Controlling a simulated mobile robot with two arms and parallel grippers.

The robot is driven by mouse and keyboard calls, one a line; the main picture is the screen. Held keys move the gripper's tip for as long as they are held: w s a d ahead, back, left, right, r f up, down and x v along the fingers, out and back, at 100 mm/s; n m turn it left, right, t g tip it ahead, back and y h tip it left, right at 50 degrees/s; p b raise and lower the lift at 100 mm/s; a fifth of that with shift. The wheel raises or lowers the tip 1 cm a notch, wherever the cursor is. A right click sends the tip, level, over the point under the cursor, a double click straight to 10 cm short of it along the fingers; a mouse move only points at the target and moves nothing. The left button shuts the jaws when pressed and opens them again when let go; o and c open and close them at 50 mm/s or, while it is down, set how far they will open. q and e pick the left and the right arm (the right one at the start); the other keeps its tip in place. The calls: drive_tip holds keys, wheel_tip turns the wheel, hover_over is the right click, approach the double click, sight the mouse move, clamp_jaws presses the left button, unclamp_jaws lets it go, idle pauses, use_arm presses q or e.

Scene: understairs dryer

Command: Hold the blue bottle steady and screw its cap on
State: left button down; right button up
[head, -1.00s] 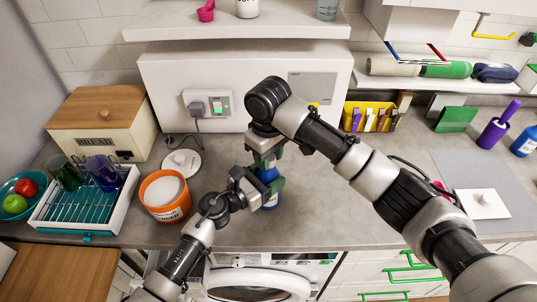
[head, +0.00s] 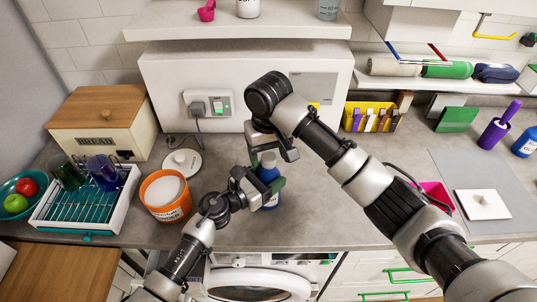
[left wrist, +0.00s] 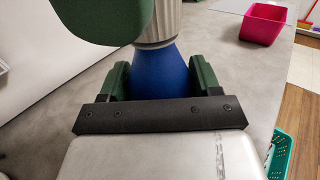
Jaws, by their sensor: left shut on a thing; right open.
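The blue bottle (head: 269,177) stands upright on the grey counter, and its blue shoulder shows in the left wrist view (left wrist: 160,72). A pale ribbed cap (left wrist: 165,22) sits on its neck; it also shows in the head view (head: 268,158). I cannot tell how tight it is. My left gripper (left wrist: 160,80) is shut on the bottle, with a green finger on each side. My right gripper (head: 272,149) is open just above and around the cap's height; one green finger fills the upper left of the left wrist view.
An orange tub (head: 165,196) and a round white lid (head: 181,163) are on the left of the counter, beside a dish rack (head: 85,205). A pink box (head: 437,195) is to the right. The washing machine door (head: 250,284) stands below the counter edge.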

wheel_tip(320, 180, up, 11)
idle(0.3)
use_arm(q)
drive_tip(key=shift+c, duration=0.5)
unclamp_jaws()
use_arm(e)
wheel_tip(320, 180, up, 9)
idle(0.6)
use_arm(q)
drive_tip(key=shift+o, duration=0.5)
drive_tip(key=b+v, duration=0.3)
drive_tip(key=v, duration=1.8)
use_arm(e)
wheel_tip(320, 180, down, 3)
drive_tip(key=shift+f, duration=0.15)
